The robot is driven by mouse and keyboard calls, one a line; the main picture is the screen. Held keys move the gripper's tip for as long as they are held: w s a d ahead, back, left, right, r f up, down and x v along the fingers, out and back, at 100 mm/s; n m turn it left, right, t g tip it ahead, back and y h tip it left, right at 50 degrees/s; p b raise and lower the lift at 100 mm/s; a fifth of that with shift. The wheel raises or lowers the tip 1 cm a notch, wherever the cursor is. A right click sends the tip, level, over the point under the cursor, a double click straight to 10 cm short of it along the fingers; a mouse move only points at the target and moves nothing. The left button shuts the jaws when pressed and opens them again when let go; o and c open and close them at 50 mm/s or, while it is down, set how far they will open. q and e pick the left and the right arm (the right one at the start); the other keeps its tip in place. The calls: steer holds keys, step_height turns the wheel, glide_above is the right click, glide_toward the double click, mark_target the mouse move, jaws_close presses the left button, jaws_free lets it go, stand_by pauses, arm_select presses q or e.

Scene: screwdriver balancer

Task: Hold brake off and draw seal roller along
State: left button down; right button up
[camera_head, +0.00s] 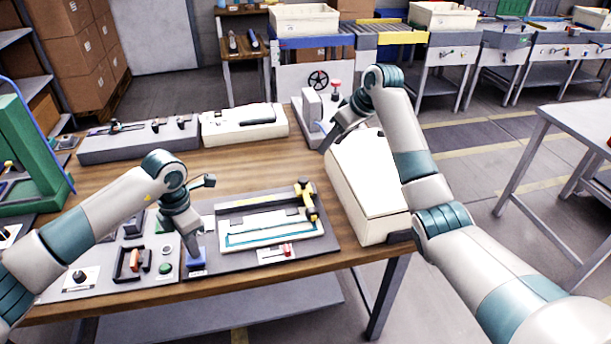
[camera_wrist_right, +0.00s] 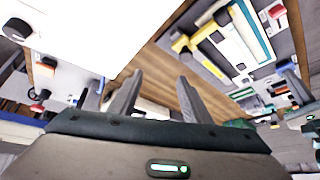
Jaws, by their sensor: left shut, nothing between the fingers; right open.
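The seal fixture (camera_head: 230,252) is a dark plate near the table's front edge, with a white frame and teal strip on it. The yellow and black roller piece (camera_head: 308,205) stands at the frame's right end; its yellow part also shows in the right wrist view (camera_wrist_right: 183,44). A blue part (camera_head: 196,263), possibly the brake, is at the plate's left front corner. My left gripper (camera_head: 194,250) is shut and points down at the blue part; I cannot tell whether they touch. My right gripper (camera_head: 328,143) is open and empty, above the table's back right, away from the roller.
A white box (camera_head: 372,200) stands right of the fixture, below my right arm. A grey device (camera_head: 312,112) with a red knob is behind it. A control panel (camera_head: 110,285) is at front left.

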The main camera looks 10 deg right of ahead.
mark_target(303, 179)
steer(key=s+a+n, duration=0.1)
steer(key=s+a+g, duration=0.1)
steer(key=a, duration=0.1)
steer(key=s+a+n, duration=0.1)
steer(key=shift+a+r+n+g, duration=0.1)
steer(key=shift+a+n+g, duration=0.15)
steer(key=shift+n+g, duration=0.05)
steer(key=x, duration=1.2)
steer(key=shift+d, duration=0.2)
steer(key=shift+c, duration=0.2)
jaws_close()
